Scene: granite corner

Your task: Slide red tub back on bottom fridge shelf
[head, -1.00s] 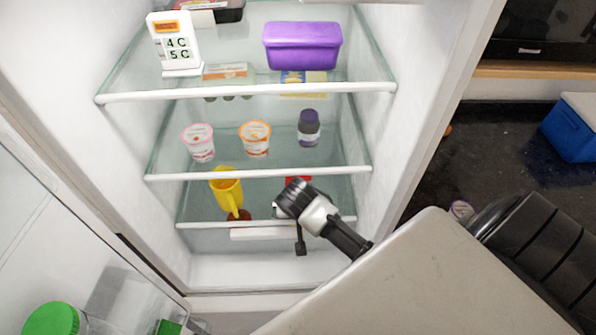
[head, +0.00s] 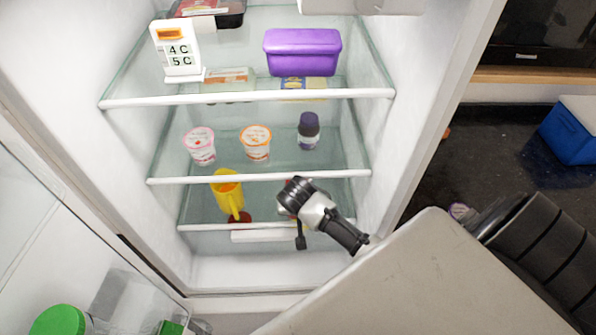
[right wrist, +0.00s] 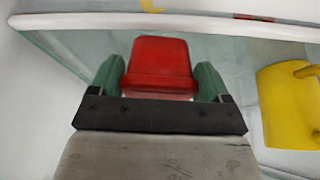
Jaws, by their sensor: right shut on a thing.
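The red tub (right wrist: 158,62) is between the two green fingers of my right gripper (right wrist: 158,78) in the right wrist view. The gripper is shut on it. In the head view my right arm reaches in from the right to the bottom fridge shelf (head: 200,227), and the wrist hides almost all of the tub. Whether the tub rests on the shelf glass cannot be told. A yellow mug (head: 228,190) stands left of the gripper on that shelf; it also shows in the right wrist view (right wrist: 290,105). My left gripper is not in view.
A small dark red item (head: 240,217) lies by the mug near the front rail. Two yogurt cups (head: 200,145) (head: 256,142) and a purple-capped jar (head: 308,131) stand on the shelf above. A purple container (head: 302,52) and thermometer (head: 177,50) are higher up.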

